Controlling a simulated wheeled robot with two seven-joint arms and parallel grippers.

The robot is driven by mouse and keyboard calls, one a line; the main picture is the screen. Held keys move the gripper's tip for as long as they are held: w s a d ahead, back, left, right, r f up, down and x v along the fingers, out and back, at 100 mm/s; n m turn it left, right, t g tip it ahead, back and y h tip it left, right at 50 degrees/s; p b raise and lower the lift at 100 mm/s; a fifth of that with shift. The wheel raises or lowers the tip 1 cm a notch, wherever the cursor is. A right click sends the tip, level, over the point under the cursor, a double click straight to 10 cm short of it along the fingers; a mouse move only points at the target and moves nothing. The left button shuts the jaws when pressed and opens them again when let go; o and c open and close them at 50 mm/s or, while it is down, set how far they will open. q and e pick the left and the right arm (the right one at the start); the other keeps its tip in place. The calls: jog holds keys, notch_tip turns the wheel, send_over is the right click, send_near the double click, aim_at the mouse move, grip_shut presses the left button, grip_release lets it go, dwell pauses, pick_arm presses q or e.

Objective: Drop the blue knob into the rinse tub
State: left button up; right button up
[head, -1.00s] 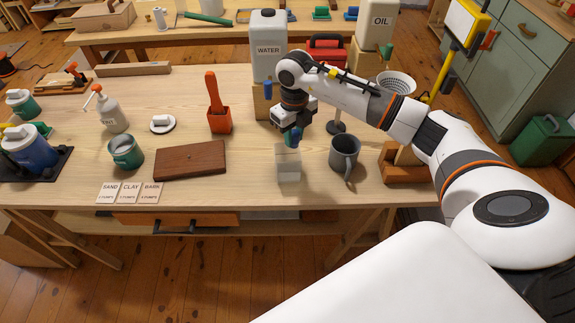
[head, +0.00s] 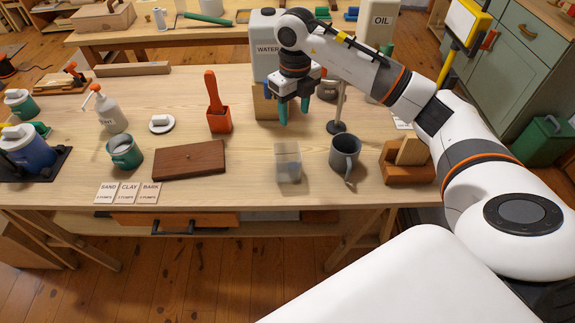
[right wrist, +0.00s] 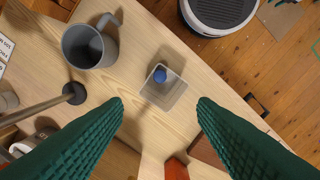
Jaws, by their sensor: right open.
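The clear rinse tub (head: 288,177) stands near the front edge of the table, left of the grey mug. In the right wrist view the tub (right wrist: 176,97) shows from above, and the blue knob (right wrist: 160,74) appears inside it, close to one wall. In the head view the knob cannot be made out clearly. My right gripper (head: 294,118) is open and empty, with its teal fingers pointing down above the table behind the tub. Its fingers (right wrist: 160,108) stand wide apart in the right wrist view. My left gripper is not in view.
The grey mug (head: 345,157) stands right of the tub, and a dark-based stand (head: 337,126) is behind it. A brown board (head: 190,160) and an orange holder (head: 219,121) are to the left. The water container (head: 263,52) stands behind my right gripper.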

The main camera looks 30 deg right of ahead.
notch_tip(320, 180, up, 4)
dwell(0.5)
